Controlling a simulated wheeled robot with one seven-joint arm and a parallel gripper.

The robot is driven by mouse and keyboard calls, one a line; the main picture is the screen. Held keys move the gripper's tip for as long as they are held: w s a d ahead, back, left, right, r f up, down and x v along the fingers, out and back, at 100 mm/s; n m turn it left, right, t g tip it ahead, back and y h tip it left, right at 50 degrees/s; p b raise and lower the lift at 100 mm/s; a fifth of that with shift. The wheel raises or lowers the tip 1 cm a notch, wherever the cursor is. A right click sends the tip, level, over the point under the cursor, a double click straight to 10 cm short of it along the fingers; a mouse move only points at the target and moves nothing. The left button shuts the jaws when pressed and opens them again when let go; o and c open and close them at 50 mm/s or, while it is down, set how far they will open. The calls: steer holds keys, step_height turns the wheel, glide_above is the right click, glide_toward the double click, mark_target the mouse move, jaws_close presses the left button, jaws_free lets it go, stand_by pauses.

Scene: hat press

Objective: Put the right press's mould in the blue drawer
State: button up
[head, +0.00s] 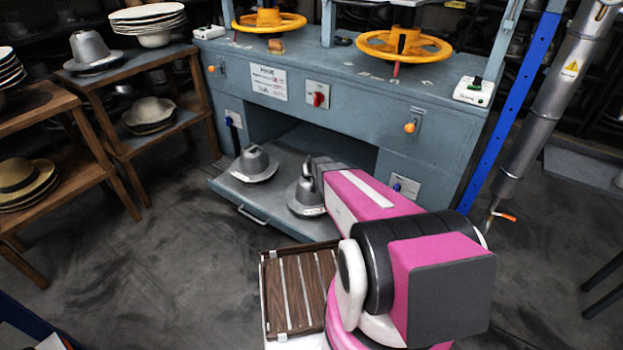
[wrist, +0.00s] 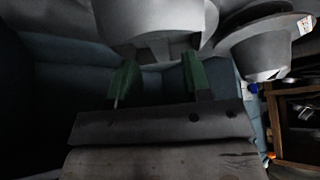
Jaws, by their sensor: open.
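The blue-grey drawer (head: 232,190) is pulled out low at the front of the press bench, with a bar handle on its front. Two grey metal hat-shaped moulds are on it. One mould (head: 253,164) stands upright at the left. The other mould (head: 302,199) is to its right, partly hidden by my arm. In the wrist view, my gripper (wrist: 158,70) is open. Its green fingers stand apart at a pale metal mould (wrist: 150,22); I cannot tell whether they touch it. Another mould (wrist: 262,45) shows at upper right. My arm hides the fingers in the head view.
Two yellow handwheels (head: 268,20) (head: 403,44) sit above the bench (head: 350,85). Wooden shelves (head: 125,62) with hats stand at left. A slatted wooden crate (head: 292,290) lies in front of the drawer, next to my arm. A blue post (head: 510,110) rises at right. The left floor is clear.

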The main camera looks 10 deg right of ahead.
steer(key=s+r+g, duration=0.2)
steer(key=s+r, duration=0.4)
steer(key=s, duration=0.4)
steer(key=s+a+r+g, duration=0.1)
steer(key=s+r+g, duration=0.1)
steer(key=s+r, duration=0.5)
steer(key=s+a+r+g, duration=0.1)
steer(key=s+r+g, duration=0.1)
steer(key=s+r, duration=0.5)
steer(key=s, duration=0.5)
steer(key=shift+s+r, duration=0.25)
steer(key=shift+s, duration=0.05)
